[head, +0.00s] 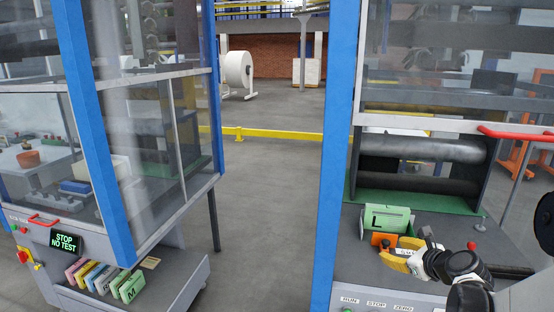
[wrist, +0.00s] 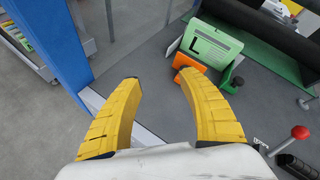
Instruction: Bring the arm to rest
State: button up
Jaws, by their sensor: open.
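My gripper (wrist: 158,108) shows in the wrist view with its two yellow fingers spread apart and nothing between them. In the head view my gripper (head: 388,254) is at the lower right, over the grey deck of the right machine. Just beyond it stand a green card marked L (head: 386,219) and an orange block (head: 383,240). In the wrist view the green card (wrist: 210,42) and the orange block (wrist: 188,62) lie past the right finger. I cannot tell whether that finger touches the orange block.
A blue post (head: 340,150) rises left of my gripper. A red-knobbed lever (wrist: 299,132) stands at the right in the wrist view. Dark rollers (head: 420,147) lie behind the card. The left machine holds a tray of coloured cards (head: 105,280). Open floor (head: 270,200) lies between the machines.

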jog(key=s+a+r+n+g, duration=0.2)
jog(key=s+a+r+n, duration=0.2)
jog(key=s+a+n, duration=0.5)
jog(key=s+a+r+n+g, duration=0.2)
jog(key=s+a+r+n, duration=0.1)
jog(key=s+a+n, duration=0.55)
jog(key=s+f+n+g+h, duration=0.1)
jog(key=s+n+h, duration=0.1)
jog(key=s+n, duration=0.8)
jog(key=shift+s+a+n, duration=0.15)
jog(key=shift+s+n, duration=0.2)
jog(key=shift+n, duration=0.5)
